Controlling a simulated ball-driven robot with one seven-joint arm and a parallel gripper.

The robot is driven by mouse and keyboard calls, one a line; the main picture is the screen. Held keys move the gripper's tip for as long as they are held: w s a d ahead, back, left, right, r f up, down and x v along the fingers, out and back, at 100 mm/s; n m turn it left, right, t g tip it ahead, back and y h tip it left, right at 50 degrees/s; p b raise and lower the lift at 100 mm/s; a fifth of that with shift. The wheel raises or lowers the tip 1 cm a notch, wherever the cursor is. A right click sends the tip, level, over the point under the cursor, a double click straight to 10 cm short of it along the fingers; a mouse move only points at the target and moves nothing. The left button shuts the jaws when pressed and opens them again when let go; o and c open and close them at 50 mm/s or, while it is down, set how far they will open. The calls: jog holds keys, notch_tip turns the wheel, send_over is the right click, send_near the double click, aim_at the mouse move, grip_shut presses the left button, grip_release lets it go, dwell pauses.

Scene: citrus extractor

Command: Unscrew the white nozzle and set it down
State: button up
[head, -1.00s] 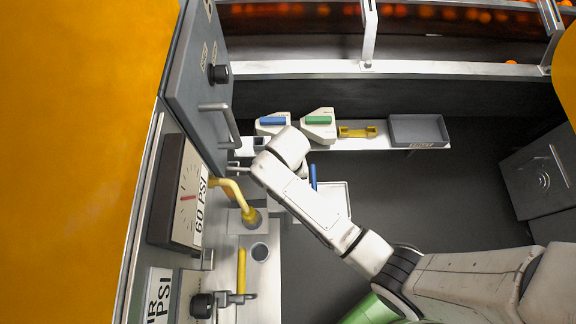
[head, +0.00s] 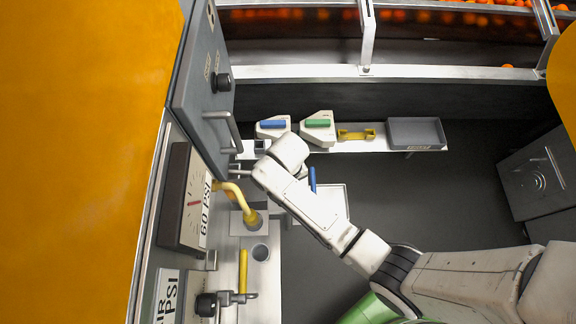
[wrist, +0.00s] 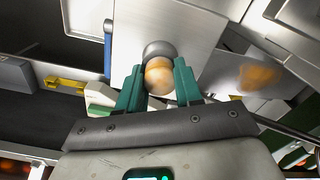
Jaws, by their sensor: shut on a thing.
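In the wrist view, my gripper (wrist: 158,84) has its two green fingers on either side of a round tan piece (wrist: 159,78) and is shut on it. A grey dome (wrist: 160,49) shows just beyond this piece, against a pale metal plate. The piece may be the nozzle, but its colour looks tan rather than white, and I cannot tell whether it is still threaded on. In the head view, my own wrist hides the fingers and the held piece.
A blue upright handle (head: 312,180) stands by a pale tray (head: 338,200). A yellow bent pipe (head: 237,193) is left of my wrist. The back shelf holds blue-topped (head: 273,127) and green-topped (head: 318,128) blocks, a yellow piece (head: 356,134) and a grey tray (head: 417,133). A cabinet door handle (head: 222,130) juts out.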

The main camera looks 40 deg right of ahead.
jog(key=shift+r, duration=0.1)
jog(key=shift+n+p, duration=0.4)
jog(key=shift+p, duration=0.05)
jog(key=shift+n, duration=0.4)
jog(key=shift+n+p, duration=0.45)
jog(key=shift+n, duration=0.45)
